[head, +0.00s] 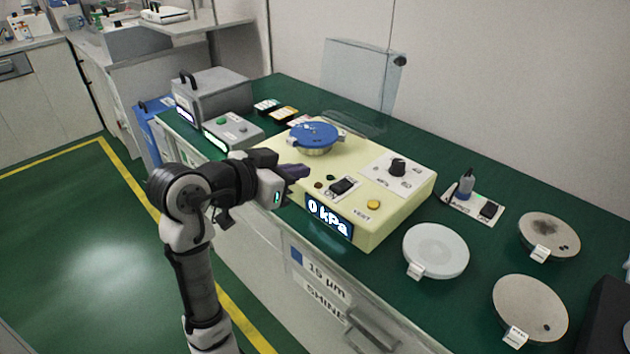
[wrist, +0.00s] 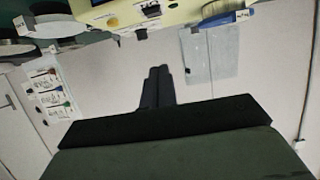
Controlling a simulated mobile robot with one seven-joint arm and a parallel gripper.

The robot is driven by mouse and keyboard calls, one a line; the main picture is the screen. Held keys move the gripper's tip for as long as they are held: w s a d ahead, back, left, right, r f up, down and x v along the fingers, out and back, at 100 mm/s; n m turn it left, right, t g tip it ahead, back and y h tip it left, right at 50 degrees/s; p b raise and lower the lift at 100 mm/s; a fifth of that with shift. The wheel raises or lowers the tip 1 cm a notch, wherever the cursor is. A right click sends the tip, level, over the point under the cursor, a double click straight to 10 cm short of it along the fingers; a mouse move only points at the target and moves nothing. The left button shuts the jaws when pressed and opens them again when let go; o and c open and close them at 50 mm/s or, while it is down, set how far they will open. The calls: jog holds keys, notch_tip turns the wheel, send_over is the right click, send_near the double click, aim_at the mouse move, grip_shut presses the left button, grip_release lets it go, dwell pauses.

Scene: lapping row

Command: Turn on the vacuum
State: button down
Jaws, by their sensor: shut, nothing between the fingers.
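The vacuum unit is a pale yellow box (head: 385,222) on the green bench, with a front display (head: 329,216) reading "0 kPa". My gripper (head: 303,171) is shut and empty, at the left side of the box, left of the switch. In the wrist view the shut fingers (wrist: 160,72) point toward the box's edge (wrist: 130,14).
Three round plates, one pale (head: 436,250) and two grey (head: 530,308) (head: 549,236), lie right of the box. A grey control box (head: 233,130) and a clear upright panel (head: 358,75) stand to the left and back.

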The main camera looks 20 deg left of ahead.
dwell(0.3)
jog(key=p, duration=0.1)
send_over(329, 196)
notch_tip(329, 196, down, 4)
jog(key=shift+w+r, duration=0.1)
jog(key=shift+r, duration=0.15)
notch_tip(329, 196, down, 3)
jog(key=shift+f, duration=0.6)
